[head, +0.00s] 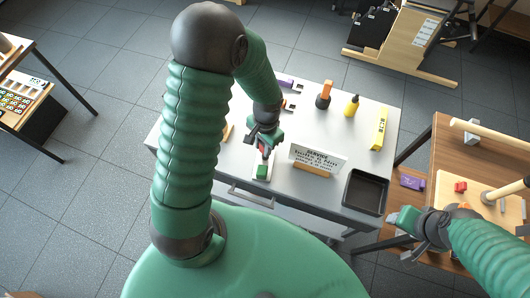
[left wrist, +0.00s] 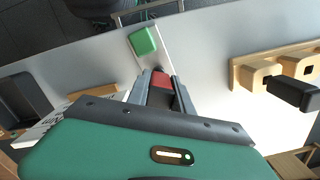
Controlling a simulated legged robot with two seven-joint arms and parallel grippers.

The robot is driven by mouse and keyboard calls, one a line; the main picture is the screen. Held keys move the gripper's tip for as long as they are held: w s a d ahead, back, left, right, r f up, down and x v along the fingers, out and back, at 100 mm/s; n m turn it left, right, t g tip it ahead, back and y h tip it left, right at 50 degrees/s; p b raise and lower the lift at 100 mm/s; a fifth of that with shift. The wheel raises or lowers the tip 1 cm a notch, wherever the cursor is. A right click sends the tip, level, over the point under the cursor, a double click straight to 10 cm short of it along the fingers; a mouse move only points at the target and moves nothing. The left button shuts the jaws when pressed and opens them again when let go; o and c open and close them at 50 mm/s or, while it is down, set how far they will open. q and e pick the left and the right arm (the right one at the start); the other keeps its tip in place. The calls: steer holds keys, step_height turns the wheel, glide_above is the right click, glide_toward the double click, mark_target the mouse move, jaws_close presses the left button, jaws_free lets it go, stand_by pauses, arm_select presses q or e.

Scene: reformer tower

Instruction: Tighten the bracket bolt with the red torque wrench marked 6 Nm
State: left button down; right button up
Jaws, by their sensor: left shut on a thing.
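My left gripper (head: 265,147) is over the white-topped table, shut on a red thing (left wrist: 161,80). Only a short red part shows between the fingers, so I cannot tell that it is the torque wrench or read a 6 Nm mark. A green block (head: 262,171) lies on a white plate just beyond the fingertips; it also shows in the left wrist view (left wrist: 143,41). My right gripper (head: 408,222) is at the wooden table's left edge, and its jaw state is unclear. I cannot pick out the bracket bolt.
A service sign (head: 318,158) and a black tray (head: 365,192) stand right of my left gripper. A yellow bottle (head: 351,106) and a yellow box (head: 380,128) are behind. A wooden rack (left wrist: 257,73) holds a black handle (left wrist: 294,94).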

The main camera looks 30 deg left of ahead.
arm_select(q)
steer(key=shift+r+m+p, duration=0.1)
steer(key=shift+m+p, duration=0.35)
steer(key=shift+m, duration=0.25)
steer(key=shift+a+m, duration=0.1)
steer(key=shift+m, duration=0.4)
steer(key=shift+m+p, duration=0.45)
steer(key=shift+m, duration=0.15)
steer(key=shift+w+m, duration=0.1)
steer(key=shift+m, duration=0.5)
